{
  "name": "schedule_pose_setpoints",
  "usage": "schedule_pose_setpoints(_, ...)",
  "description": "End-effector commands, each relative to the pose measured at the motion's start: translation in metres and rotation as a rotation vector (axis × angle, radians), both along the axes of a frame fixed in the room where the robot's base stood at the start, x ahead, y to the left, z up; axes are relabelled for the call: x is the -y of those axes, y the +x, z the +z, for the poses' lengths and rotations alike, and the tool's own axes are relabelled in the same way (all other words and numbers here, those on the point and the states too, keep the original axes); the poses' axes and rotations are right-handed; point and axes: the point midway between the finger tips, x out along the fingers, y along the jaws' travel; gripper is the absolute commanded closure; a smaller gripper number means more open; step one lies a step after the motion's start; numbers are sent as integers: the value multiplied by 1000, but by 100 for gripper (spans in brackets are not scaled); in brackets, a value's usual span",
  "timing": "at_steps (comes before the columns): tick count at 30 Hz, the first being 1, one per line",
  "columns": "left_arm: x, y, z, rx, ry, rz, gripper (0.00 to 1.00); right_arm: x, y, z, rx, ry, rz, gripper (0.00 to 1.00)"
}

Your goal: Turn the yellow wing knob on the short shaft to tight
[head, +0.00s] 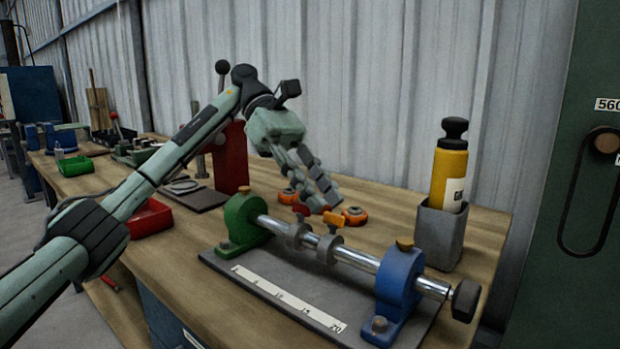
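A short steel shaft (357,259) runs through a green bearing block (240,219) and a blue bearing block (397,288) on a dark base plate. Small yellow caps top both blocks. My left gripper (325,203) hangs above and behind the collars, its fingers pointing down and to the right. Its fingers look close together, but the angle hides any gap. I cannot tell whether it touches a knob. My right gripper is not in view.
Orange rings (355,216) lie behind the shaft. A grey holder (441,235) with a yellow bottle (449,172) stands at the right. A red block (230,158), red tray (149,219) and green tray (75,166) are to the left. A black knob (466,299) ends the shaft.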

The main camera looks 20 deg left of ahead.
Motion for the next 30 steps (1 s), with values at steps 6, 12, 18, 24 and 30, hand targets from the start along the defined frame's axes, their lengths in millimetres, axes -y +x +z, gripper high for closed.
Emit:
schedule_pose_setpoints(6, -21, 12, 20, 0, 3, 1, 72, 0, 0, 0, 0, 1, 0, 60)
schedule_pose_setpoints(12, -31, 17, 29, 1, 2, 0, 72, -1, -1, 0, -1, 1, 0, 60)
schedule_pose_setpoints(18, -33, 19, 31, 0, -1, 0, 72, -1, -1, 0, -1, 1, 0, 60)
schedule_pose_setpoints(24, -33, 19, 30, 1, 0, -1, 72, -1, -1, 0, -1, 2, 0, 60)
schedule_pose_setpoints(30, -33, 18, 30, 1, 0, -1, 72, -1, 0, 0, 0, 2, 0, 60)
